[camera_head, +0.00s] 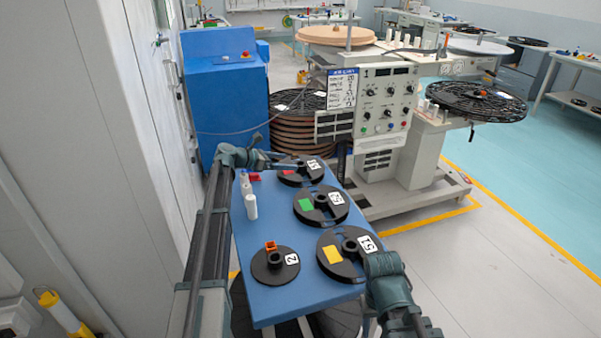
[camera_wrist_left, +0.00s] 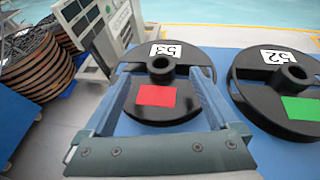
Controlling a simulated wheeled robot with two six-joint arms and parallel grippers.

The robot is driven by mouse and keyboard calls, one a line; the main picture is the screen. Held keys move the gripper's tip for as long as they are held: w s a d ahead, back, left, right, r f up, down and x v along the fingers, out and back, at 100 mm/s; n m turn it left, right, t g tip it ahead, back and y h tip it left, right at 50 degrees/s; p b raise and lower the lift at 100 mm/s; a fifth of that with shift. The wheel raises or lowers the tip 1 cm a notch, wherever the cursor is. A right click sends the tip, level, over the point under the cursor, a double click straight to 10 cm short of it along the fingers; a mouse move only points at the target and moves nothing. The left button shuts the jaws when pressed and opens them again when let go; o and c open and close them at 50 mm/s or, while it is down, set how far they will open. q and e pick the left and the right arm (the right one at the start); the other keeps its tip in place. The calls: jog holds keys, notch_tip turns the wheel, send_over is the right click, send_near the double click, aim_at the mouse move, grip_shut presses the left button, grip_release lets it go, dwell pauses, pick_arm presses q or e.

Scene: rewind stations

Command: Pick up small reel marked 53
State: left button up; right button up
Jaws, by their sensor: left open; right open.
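The black reel marked 53 (camera_head: 302,178), with a red label, lies flat at the far end of the blue table (camera_head: 252,222). In the left wrist view the reel (camera_wrist_left: 168,112) lies ahead, its raised hub between the fingers of my left gripper (camera_wrist_left: 160,78). This gripper (camera_head: 277,161) is open, with a finger on each side of the hub; I cannot tell whether they touch it. My right gripper (camera_head: 376,262) is open beside the right edge of the reel marked 51 (camera_head: 335,272); its fingertips are hard to make out.
The reel marked 52 (camera_head: 317,212), with a green label, lies close to reel 53. A smaller reel marked 2 (camera_head: 268,275) lies at the near left. White bottles (camera_head: 251,207) stand along the table's left edge. A control panel machine (camera_head: 385,105) stands beyond the table.

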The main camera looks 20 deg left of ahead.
aim_at(304, 163)
pick_arm(q)
jog(key=b+x, duration=0.2)
jog(key=x, duration=0.3)
jog(key=shift+f, duration=0.2)
jog(key=shift+r, duration=0.1)
grip_shut()
